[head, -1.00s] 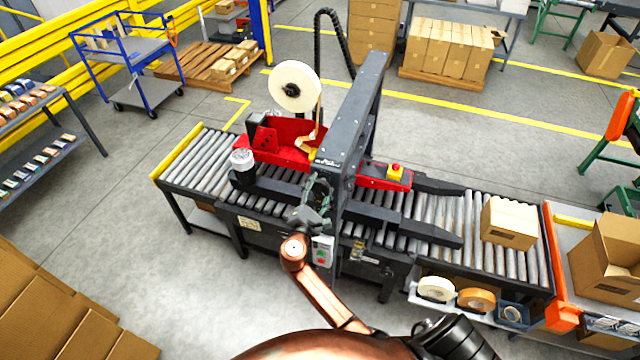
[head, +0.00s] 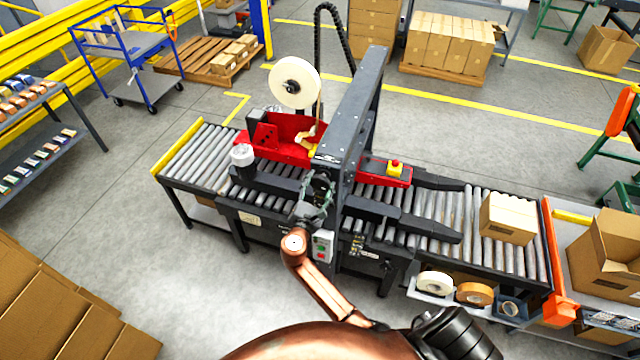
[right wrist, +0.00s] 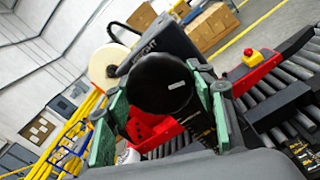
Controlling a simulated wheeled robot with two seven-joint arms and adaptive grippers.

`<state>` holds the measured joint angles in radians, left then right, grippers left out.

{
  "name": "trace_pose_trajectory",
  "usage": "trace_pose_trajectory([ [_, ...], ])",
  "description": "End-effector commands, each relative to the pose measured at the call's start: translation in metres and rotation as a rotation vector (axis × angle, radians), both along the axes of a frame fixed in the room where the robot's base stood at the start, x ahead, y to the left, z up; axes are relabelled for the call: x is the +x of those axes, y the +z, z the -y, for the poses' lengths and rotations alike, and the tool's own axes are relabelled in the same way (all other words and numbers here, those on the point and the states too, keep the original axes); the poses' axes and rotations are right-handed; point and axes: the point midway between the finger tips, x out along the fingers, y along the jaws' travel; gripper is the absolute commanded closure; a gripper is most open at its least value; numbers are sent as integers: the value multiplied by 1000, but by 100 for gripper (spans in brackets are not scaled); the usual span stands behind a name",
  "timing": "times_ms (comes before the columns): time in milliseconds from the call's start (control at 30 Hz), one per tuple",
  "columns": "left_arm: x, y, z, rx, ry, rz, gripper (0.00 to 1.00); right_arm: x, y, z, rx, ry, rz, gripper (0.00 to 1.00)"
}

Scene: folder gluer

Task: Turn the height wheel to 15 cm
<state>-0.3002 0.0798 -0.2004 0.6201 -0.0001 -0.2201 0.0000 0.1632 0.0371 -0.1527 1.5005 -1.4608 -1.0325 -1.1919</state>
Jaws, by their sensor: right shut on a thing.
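The height wheel (right wrist: 160,85) is a dark round wheel in the right wrist view, with a small pale label on its face. In the head view it is mostly hidden by my gripper, at the near side of the grey upright frame (head: 352,120). My right gripper (head: 318,190) is at the wheel. In the right wrist view its green-padded fingers (right wrist: 165,105) stand on both sides of the wheel and are shut on it. No height scale reading can be made out. My left gripper is not in view.
The red taping head (head: 283,138) with a tape roll (head: 295,80) stands beside the frame. A green and red switch box (head: 322,246) is just below my gripper. A closed carton (head: 508,218) rests on the rollers at right.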

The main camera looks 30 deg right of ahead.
Motion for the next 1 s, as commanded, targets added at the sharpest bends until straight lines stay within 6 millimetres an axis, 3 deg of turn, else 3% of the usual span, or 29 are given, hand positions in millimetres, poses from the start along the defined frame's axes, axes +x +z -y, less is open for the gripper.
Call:
trace_pose_trajectory([
  [67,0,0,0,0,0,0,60,0,-3,0,3,0,-4,74],
  [100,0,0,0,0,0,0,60,0,-3,0,3,0,-4,49],
  [367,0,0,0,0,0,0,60,0,-1,0,2,0,-2,31],
  [733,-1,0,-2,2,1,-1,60,-5,-1,-5,2,0,-2,31],
  [1000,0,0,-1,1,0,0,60,-38,-2,-41,5,0,-3,31],
])
